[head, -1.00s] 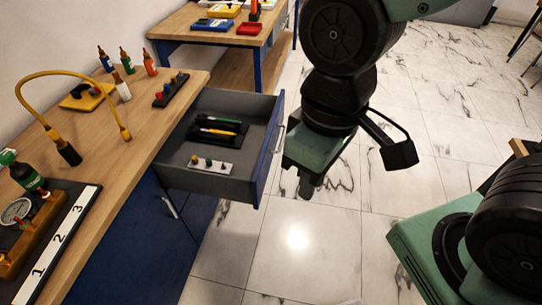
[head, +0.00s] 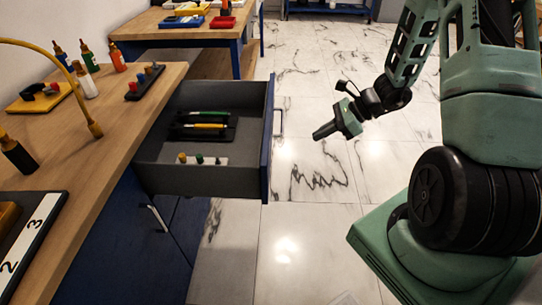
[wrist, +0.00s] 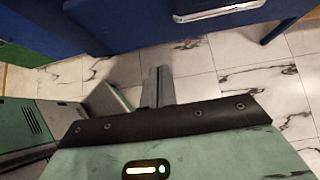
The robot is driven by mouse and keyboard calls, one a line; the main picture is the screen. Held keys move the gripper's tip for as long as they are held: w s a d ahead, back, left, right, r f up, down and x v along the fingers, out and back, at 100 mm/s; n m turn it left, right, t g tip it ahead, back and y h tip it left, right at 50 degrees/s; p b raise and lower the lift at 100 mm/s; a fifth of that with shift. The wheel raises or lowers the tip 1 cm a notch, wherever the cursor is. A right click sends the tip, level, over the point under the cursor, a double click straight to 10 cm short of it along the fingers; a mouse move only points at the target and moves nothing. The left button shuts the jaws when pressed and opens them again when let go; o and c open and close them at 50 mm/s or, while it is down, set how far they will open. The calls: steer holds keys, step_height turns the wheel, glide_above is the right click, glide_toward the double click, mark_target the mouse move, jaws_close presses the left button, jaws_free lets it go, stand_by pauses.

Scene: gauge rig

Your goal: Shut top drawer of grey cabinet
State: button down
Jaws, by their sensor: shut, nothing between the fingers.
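The top drawer (head: 195,182) stands open, pulled out to the right from under the wooden bench. Its inside is grey and its front (head: 267,140) is blue with a bar handle (head: 278,122). The cabinet body (head: 130,235) below looks blue, not grey. My gripper (head: 318,134) is shut and empty, to the right of the drawer front and apart from it. In the wrist view my gripper's fingers (wrist: 157,75) are together over the floor, and a blue front with a metal handle (wrist: 215,10) shows at the top edge.
In the drawer lie a dark tray with green and yellow pens (head: 203,126) and a pale strip with small knobs (head: 203,160). The bench top (head: 110,140) holds bottles and a yellow lamp. Marble floor (head: 310,220) is free right of the drawer.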

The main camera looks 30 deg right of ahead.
steer(key=w+a+r+x, duration=0.1)
steer(key=x, duration=1.1)
steer(key=shift+a, duration=0.45)
steer(key=shift+w+a+r, duration=0.1)
steer(key=shift+w+r, duration=0.05)
steer(key=shift+w, duration=0.05)
steer(key=w+a+b, duration=0.1)
steer(key=w+a, duration=0.2)
steer(key=a, duration=0.2)
steer(key=w+a+b, duration=0.2)
steer(key=w+a, duration=0.2)
steer(key=a, duration=0.1)
steer(key=w+a+b, duration=0.2)
steer(key=w+a, duration=0.1)
steer(key=a, duration=0.2)
steer(key=shift+w+a, duration=0.15)
steer(key=shift+a, duration=0.05)
steer(key=w+a, duration=0.3)
steer(key=a, duration=0.1)
steer(key=w+a, duration=0.3)
steer(key=a, duration=0.2)
steer(key=w+a, duration=0.3)
steer(key=a, duration=0.1)
steer(key=shift+a, duration=0.15)
steer(key=shift+w+a+r, duration=0.2)
steer(key=shift+a, duration=0.05)
steer(key=shift+a, duration=0.1)
